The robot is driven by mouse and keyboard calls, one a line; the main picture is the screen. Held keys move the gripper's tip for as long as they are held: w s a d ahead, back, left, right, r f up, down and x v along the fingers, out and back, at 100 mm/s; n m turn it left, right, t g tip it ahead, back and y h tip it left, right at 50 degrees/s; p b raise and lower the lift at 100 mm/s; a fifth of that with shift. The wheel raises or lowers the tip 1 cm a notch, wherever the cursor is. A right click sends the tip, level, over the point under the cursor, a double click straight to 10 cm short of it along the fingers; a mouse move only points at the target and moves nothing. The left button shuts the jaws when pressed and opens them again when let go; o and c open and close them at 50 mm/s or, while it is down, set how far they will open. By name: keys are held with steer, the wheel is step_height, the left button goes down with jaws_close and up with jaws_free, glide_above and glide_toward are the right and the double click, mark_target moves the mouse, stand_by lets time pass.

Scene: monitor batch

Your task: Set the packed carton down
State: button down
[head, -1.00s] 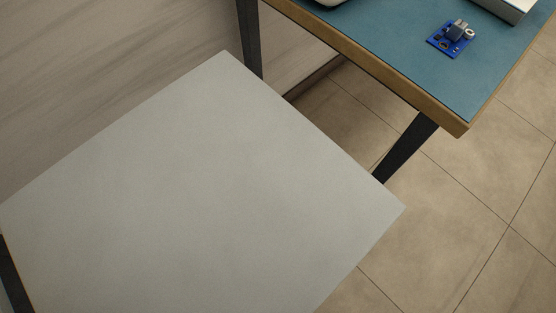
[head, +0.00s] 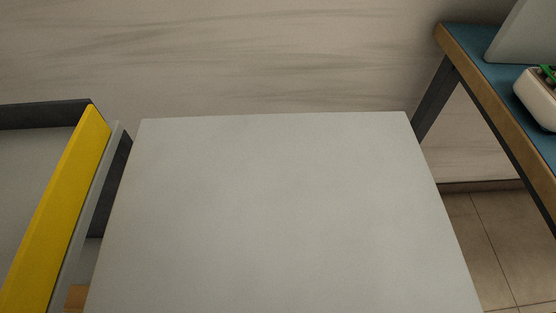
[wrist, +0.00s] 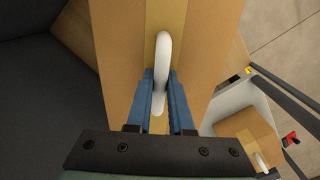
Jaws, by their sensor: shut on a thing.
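The carton (wrist: 115,45) is brown cardboard with a tan tape strip and a white handle (wrist: 162,48) on its top, seen close up in the wrist view. My gripper (wrist: 160,82) has its blue fingers shut on the white handle, one on each side. The carton's underside is hidden, so I cannot tell whether anything touches it from below. The head view shows neither my gripper nor the held carton. A bare, pale grey flat surface (head: 270,200) fills the middle of the head view.
A dark-walled tray with a yellow edge (head: 62,205) stands left of the grey surface. A blue-topped bench (head: 482,45) with a white planter (head: 538,98) is at the right. The wrist view shows a second carton (wrist: 248,137) at lower right. The grey surface is clear.

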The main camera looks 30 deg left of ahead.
steer(key=f+b, duration=0.2)
steer(key=f, duration=0.1)
steer(key=f+b, duration=0.2)
steer(key=shift+w+a, duration=0.1)
steer(key=shift+w, duration=0.15)
steer(key=c, duration=0.8)
jaws_free()
steer(key=shift+s+f, duration=0.1)
step_height(320, 180, up, 8)
steer(key=p, duration=0.4)
steer(key=shift+f+p, duration=0.15)
steer(key=shift+p, duration=0.15)
